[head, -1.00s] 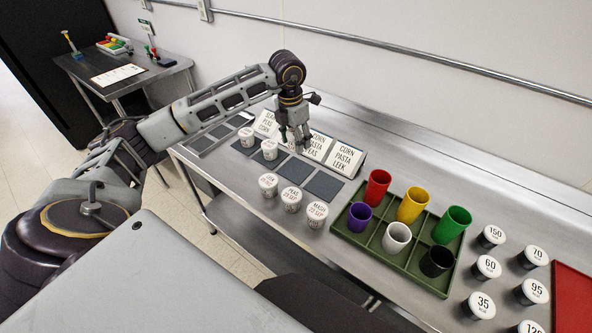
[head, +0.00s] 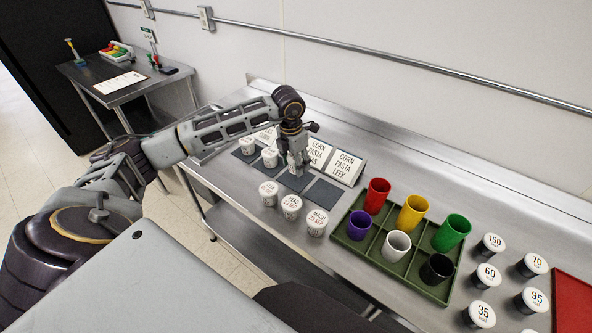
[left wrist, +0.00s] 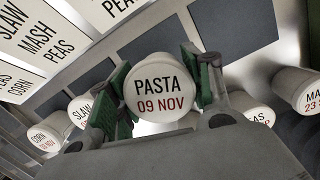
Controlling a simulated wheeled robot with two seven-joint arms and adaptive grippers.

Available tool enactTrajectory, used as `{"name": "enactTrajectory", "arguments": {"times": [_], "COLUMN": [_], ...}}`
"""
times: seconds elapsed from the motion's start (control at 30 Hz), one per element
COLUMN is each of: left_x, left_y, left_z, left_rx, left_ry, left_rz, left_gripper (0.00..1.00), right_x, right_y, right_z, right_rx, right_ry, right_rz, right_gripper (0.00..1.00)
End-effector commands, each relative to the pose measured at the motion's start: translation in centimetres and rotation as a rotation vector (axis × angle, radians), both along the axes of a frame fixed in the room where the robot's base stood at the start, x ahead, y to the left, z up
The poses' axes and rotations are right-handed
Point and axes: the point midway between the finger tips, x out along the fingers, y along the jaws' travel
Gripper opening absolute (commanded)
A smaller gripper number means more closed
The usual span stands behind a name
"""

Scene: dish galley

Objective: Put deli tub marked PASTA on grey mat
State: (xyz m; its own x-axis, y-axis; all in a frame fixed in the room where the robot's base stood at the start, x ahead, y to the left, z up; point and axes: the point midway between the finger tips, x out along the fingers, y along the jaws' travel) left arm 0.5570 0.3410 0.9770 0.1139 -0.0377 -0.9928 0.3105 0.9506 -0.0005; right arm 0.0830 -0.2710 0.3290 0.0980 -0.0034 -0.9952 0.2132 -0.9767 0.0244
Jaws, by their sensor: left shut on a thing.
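The deli tub marked PASTA (left wrist: 160,85), white-lidded with the red date 09 NOV, is between my left gripper's green-padded fingers in the left wrist view. My left gripper (head: 296,168) is shut on it, over the row of dark grey mats in the head view. The fingers largely hide the tub there, and I cannot tell whether it touches a mat. A bare grey mat (head: 324,193) lies just right of the gripper; bare mats also show in the left wrist view (left wrist: 240,33). My right gripper is not in view.
Two white tubs (head: 270,155) stand on mats left of the gripper. A row of tubs (head: 291,205) stands in front. Menu signs, one reading CORN PASTA LEEK (head: 345,167), stand behind. A green tray (head: 345,240) with coloured cups is at right.

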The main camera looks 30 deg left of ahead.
Motion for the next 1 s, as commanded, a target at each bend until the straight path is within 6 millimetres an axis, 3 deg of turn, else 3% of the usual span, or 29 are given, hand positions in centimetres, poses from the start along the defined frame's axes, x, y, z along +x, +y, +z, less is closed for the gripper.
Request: {"name": "enactTrajectory", "arguments": {"times": [0.27, 0.63, 1.0], "left_x": [0.0, 0.0, 0.0], "left_y": [0.0, 0.0, 0.0], "left_z": [-0.3, -3.5, -3.8], "left_rx": [0.000, 0.000, 0.000], "left_ry": [0.001, 0.001, 0.000], "left_rz": [0.000, 0.000, 0.000], "left_gripper": [0.24, 0.24, 0.24], "right_x": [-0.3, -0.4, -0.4], "right_y": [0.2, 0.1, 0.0], "right_z": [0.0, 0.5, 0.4], "right_rx": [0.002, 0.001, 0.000], "right_ry": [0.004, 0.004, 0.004], "right_rz": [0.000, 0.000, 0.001], "right_gripper": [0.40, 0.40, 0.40]}}
